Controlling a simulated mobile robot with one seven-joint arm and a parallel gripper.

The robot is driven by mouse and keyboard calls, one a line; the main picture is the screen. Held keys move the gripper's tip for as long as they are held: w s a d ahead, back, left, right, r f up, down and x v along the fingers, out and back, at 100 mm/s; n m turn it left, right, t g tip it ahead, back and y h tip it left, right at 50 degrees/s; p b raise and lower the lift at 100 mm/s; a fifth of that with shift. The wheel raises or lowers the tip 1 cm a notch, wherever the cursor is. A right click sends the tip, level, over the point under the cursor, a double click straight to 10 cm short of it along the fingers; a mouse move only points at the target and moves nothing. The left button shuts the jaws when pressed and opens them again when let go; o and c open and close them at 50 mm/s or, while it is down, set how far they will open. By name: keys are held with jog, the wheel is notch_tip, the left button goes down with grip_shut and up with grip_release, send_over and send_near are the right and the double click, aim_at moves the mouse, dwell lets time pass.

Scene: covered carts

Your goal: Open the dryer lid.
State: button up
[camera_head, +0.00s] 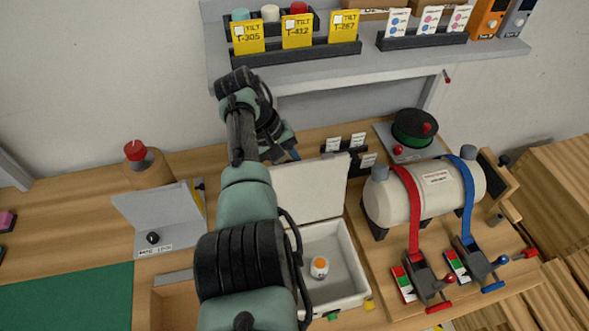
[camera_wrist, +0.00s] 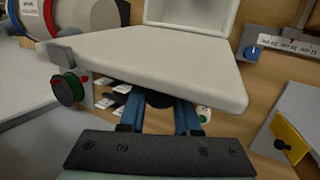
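The dryer appears to be the white box (camera_head: 352,243), which stands open in the head view with an orange-and-white round item inside. Its pale lid (camera_head: 312,188) is raised at the back edge, and it also fills the upper middle of the wrist view (camera_wrist: 150,62). My gripper (camera_head: 291,154) is behind the raised lid, mostly hidden by my arm. In the wrist view its blue fingers (camera_wrist: 160,116) are apart and reach under the lid's free edge. A dark round part (camera_wrist: 159,99) lies between them; I cannot tell whether they clamp it.
A strapped cream tank (camera_head: 428,190) stands to the right. A green spool (camera_head: 414,128) and card holders (camera_head: 345,146) are behind the box. A grey open case (camera_head: 160,215) is on the left. The shelf (camera_head: 400,62) hangs above.

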jog(key=o, duration=0.5)
jog(key=shift+s+d+f, duration=0.1)
jog(key=shift+s, duration=0.05)
jog(key=shift+c, duration=0.2)
jog(key=shift+a+r, duration=0.25)
jog(key=shift+r, duration=0.25)
jog(key=b+v, duration=0.3)
jog(key=v, duration=0.9)
jog(key=shift+b, duration=0.3)
jog(key=shift+f, duration=0.15)
